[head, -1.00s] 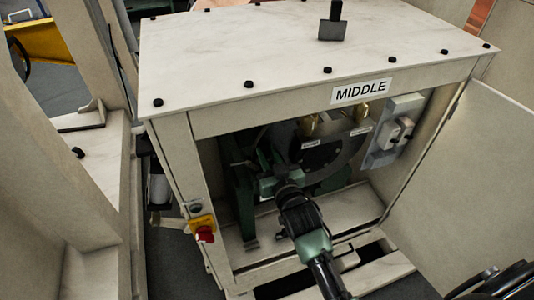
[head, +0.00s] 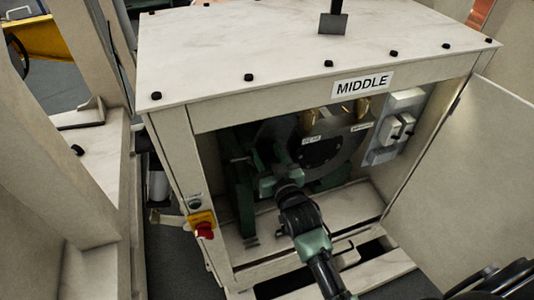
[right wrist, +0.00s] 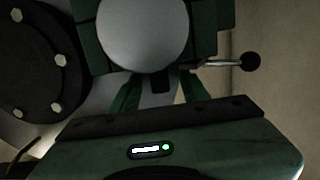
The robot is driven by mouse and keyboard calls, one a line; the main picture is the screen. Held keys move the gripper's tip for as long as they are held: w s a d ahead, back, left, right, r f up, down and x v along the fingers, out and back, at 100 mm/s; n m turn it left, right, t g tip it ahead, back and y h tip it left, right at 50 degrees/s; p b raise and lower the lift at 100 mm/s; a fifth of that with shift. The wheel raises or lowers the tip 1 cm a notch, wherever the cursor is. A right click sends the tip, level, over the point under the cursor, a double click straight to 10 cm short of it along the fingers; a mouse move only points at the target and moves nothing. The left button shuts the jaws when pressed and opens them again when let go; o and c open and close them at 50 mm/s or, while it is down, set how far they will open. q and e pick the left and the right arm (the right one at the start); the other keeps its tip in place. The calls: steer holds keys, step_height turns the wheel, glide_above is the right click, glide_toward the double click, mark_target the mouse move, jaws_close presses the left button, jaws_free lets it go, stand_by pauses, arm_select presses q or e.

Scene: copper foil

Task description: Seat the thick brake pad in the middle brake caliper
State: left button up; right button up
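The middle cabinet (head: 263,88), labelled MIDDLE, stands open in the head view. Inside is a dark brake disc (head: 345,152) with green metalwork around it. My right arm reaches in from below, and my right gripper (head: 278,186) is at the green parts in front of the disc. Its fingers are too dark and hidden to read. In the right wrist view, a round pale grey face (right wrist: 145,30) sits within a green frame (right wrist: 203,28), apparently the caliper, ahead of my gripper's body. I cannot make out the thick brake pad.
A bolted black hub (right wrist: 35,62) is at the left in the wrist view, and a lever with a black knob (right wrist: 250,60) is at the right. The open door (head: 465,165) stands right of the opening. A red switch (head: 204,229) is on the left post.

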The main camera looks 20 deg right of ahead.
steer(key=shift+s+f, duration=0.1)
steer(key=shift+s, duration=0.35)
steer(key=s+b, duration=0.1)
steer(key=s, duration=0.6)
steer(key=shift+d+r+b, duration=0.15)
steer(key=shift+r+b, duration=0.25)
